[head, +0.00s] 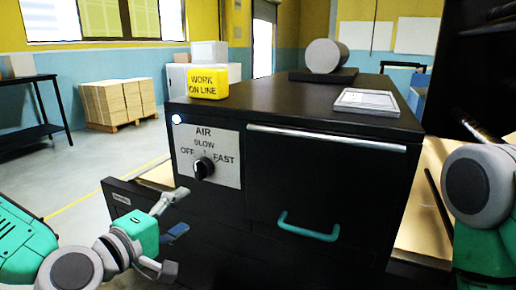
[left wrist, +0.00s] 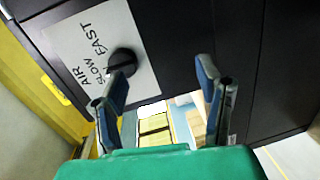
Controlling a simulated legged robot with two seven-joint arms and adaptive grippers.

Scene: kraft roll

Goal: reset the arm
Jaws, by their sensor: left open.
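My left gripper (head: 172,236) is in front of the lower left part of a black cabinet (head: 300,205). Its fingers are apart with nothing between them. It also shows in the left wrist view (left wrist: 163,92), with blue pads on both fingers. A black knob (head: 203,167) sits on a white AIR panel (head: 225,150) marked OFF, SLOW and FAST, above and to the right of the gripper. In the left wrist view the knob (left wrist: 122,62) shows just beyond the left finger. I cannot tell whether they touch. My right arm shows at the right edge; its gripper is not in view.
A drawer with a teal handle (head: 308,228) is in the cabinet front. A yellow WORK ON LINE block (head: 208,83), a grey roll (head: 326,56) and a white tablet-like slab (head: 367,102) are on top. Stacked sheets (head: 118,101) stand on the floor at left.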

